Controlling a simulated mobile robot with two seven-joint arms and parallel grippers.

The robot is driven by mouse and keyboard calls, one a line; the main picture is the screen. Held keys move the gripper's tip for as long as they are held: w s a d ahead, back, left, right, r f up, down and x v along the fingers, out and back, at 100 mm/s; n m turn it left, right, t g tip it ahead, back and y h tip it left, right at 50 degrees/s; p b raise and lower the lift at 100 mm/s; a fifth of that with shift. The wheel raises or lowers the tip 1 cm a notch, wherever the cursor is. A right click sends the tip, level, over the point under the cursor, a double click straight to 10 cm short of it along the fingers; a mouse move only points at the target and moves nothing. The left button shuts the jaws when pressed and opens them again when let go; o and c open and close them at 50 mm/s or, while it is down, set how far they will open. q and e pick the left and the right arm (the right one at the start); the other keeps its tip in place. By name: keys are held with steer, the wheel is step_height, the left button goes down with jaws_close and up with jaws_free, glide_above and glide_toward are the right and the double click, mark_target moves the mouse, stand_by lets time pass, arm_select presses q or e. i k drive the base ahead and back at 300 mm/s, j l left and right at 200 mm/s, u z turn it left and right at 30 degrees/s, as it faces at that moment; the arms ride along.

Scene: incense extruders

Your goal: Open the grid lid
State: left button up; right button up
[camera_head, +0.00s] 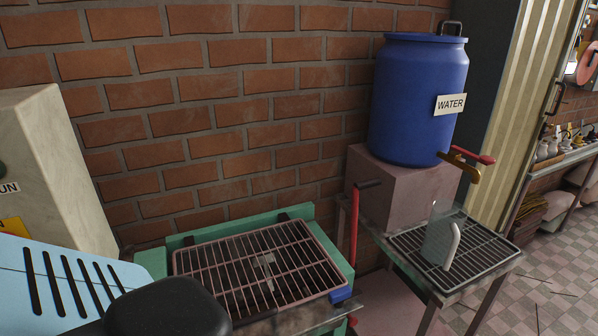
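The grid lid (230,247) is a frame of thin metal bars. It lies flat over the opening of a green machine (170,243) at lower centre. A small blue piece (340,295), perhaps its handle, sits at its front right corner. Something pale shows dimly beneath the bars. Neither of my grippers is in view. A dark rounded shape at the bottom left covers part of the machine's near side, and I cannot tell what it is.
A red lever (354,232) with a black grip stands at the machine's right. Beyond it, a blue water barrel (418,100) with a tap rests on a block. A clear jug (437,240) stands on the drain grate (480,262). A brick wall closes the back.

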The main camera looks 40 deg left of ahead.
mark_target(189, 244)
steer(key=u, duration=1.6)
